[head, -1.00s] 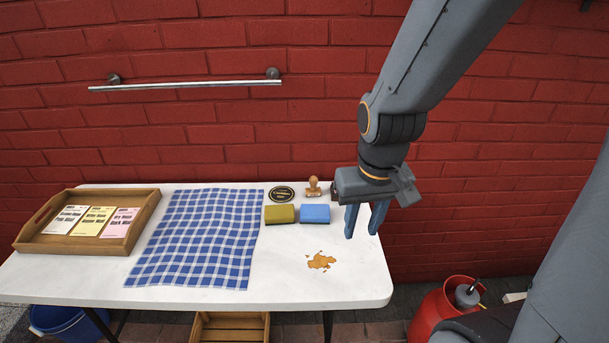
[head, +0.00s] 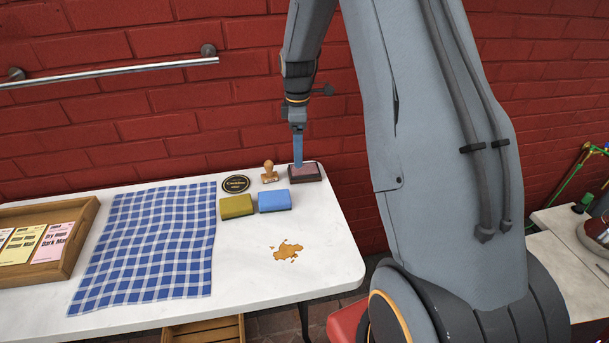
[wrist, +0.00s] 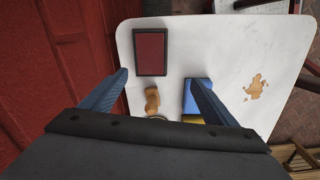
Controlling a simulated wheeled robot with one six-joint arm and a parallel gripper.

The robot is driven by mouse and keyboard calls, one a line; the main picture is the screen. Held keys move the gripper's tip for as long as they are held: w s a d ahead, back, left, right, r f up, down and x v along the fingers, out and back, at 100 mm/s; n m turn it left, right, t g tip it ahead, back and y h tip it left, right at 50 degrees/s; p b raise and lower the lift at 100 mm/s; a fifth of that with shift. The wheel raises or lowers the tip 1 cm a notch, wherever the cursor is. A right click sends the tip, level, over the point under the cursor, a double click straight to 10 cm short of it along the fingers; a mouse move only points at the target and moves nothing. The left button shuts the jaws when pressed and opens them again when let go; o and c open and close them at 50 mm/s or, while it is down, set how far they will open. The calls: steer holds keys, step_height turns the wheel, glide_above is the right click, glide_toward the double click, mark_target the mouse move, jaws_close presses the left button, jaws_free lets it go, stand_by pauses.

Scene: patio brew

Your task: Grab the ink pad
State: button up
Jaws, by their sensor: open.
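The ink pad (head: 306,172) is a dark case with a dull red top. It lies at the back right corner of the white table (head: 335,262). In the wrist view the ink pad (wrist: 151,52) lies flat beyond my fingertips, between their lines and nearer the left one. My gripper (head: 298,163) is open and empty. In the head view its blue fingers overlap the left part of the pad. The wrist view shows both fingers (wrist: 158,78) spread wide, with the pad apart from them.
A wooden stamp (head: 269,172) stands just left of the pad, with a round black coaster (head: 236,184) beyond. A blue sponge (head: 274,201) and a yellow-green sponge (head: 236,207) lie in front. A brown spill (head: 286,250) marks the table. The red brick wall (head: 130,120) is close behind.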

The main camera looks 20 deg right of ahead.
mark_target(304, 169)
steer(key=shift+w+d+f+n, duration=0.7)
steer(key=shift+w+d+f, duration=0.15)
steer(key=shift+w+f, duration=0.15)
steer(key=shift+w+d+f, duration=0.1)
steer(key=shift+w+f, duration=0.05)
steer(key=shift+f, duration=0.1)
step_height(304, 169, down, 2)
steer(key=shift+d+f+p, duration=0.1)
steer(key=shift+f+p, duration=0.05)
steer(key=shift+p, duration=0.25)
steer(key=f, duration=0.1)
steer(key=f+p, duration=0.1)
steer(key=s+f+p, duration=0.1)
steer(key=f, duration=0.1)
steer(key=shift+d, duration=0.3)
steer(key=shift+w+f, duration=0.15)
steer(key=shift+f, duration=0.35)
steer(key=c, duration=1.2)
